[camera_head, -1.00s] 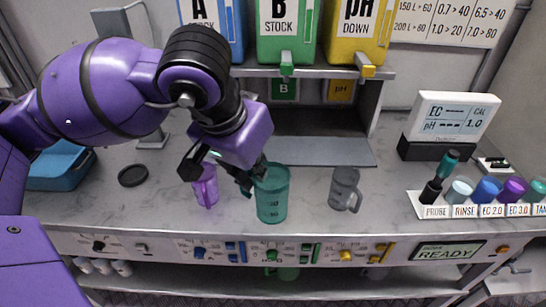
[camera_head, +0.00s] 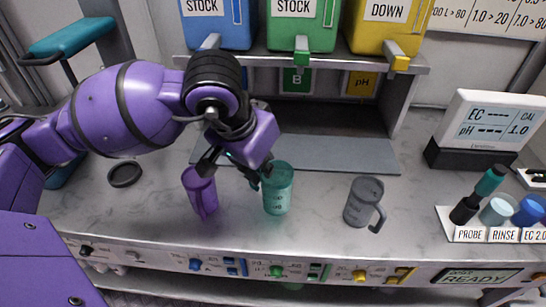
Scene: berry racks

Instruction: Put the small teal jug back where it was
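The small teal jug (camera_head: 278,192) is upright over the middle of the counter, between a purple jug (camera_head: 200,194) on the left and a grey jug (camera_head: 363,203) on the right. My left gripper (camera_head: 258,178) is at the teal jug's left side and appears shut on it there. The exact grip and the jug's handle are hidden by the dark fingers. I cannot tell whether the jug's base touches the counter. The gripper's other dark parts pass just above the purple jug. My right gripper is not in view.
The counter (camera_head: 320,225) is clear between the teal and grey jugs. A black disc (camera_head: 125,174) lies at left. A probe rack (camera_head: 470,233) and meter (camera_head: 490,130) stand at right. Stock tanks (camera_head: 292,25) are on a shelf behind. Control knobs line the front edge.

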